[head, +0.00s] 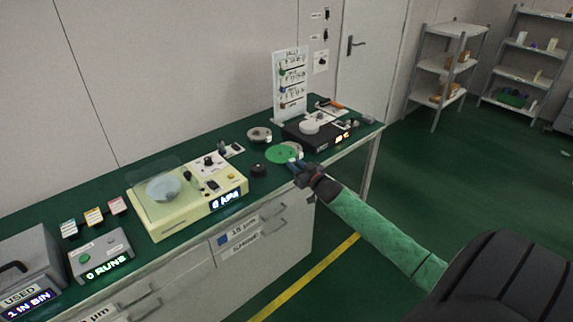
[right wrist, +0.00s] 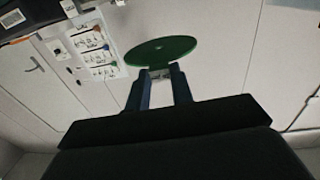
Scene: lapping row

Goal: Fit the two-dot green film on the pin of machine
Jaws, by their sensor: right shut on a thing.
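A round green film (head: 281,153) with a small centre hole is held over the bench, at the tips of my right gripper (head: 296,165). In the right wrist view the film (right wrist: 160,50) stands at the tips of the two fingers (right wrist: 158,76), which are closed on its near edge. Its dots are too small to tell. A cream machine (head: 190,195) with a round pale plate under a clear cover stands left of the film. A black machine (head: 318,128) with a pale disc on top stands just right of it. No pin can be made out. My left gripper is out of view.
A small black knob-like piece (head: 259,170) and a round light dish (head: 259,134) sit near the film. A white board (head: 290,85) stands behind. A counter box (head: 100,255) and a grey bin (head: 28,272) are at the left. The floor right of the bench is open.

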